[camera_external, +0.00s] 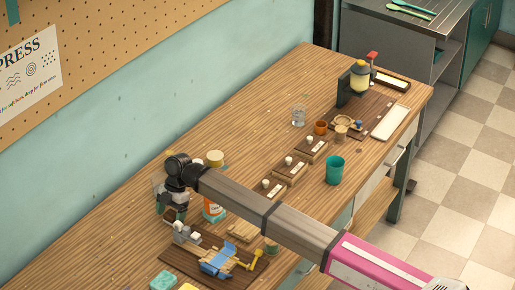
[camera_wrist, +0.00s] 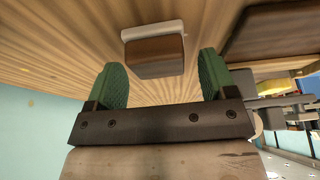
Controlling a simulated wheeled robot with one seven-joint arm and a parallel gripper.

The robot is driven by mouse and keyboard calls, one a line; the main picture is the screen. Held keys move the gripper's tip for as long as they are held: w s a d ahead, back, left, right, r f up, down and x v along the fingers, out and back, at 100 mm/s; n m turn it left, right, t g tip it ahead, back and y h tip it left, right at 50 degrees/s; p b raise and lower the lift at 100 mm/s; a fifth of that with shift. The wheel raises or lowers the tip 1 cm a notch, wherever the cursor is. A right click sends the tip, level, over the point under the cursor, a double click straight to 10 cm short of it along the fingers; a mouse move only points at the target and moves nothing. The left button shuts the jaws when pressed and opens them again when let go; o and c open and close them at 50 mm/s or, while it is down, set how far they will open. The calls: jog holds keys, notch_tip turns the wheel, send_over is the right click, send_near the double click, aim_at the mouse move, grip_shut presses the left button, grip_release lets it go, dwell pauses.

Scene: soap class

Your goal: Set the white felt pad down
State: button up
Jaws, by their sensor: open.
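My gripper (camera_wrist: 161,72) is open, its two green fingers apart with nothing pressed between them. A brown block with a white layer (camera_wrist: 153,32) along its far edge sits just beyond the fingertips, apart from both fingers. The white layer looks like the white felt pad, but I cannot tell for sure. The block's brown face (camera_wrist: 155,58) is toward my gripper. In the external view my gripper (camera_external: 171,208) hangs low over the left part of the table, near the wall. A brown piece shows by its fingers; the white layer cannot be made out there.
Right of my gripper stand an orange-and-white container (camera_external: 213,211) and a lidded jar (camera_external: 215,158). In front is a dark mat (camera_external: 183,265) with a blue-and-wood device (camera_external: 220,260). Farther right are a teal cup (camera_external: 335,170) and small wooden blocks (camera_external: 290,172). Bare tabletop (camera_external: 245,135) lies along the wall.

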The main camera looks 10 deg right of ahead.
jog(key=v, duration=1.1)
jog(key=shift+r, duration=0.15)
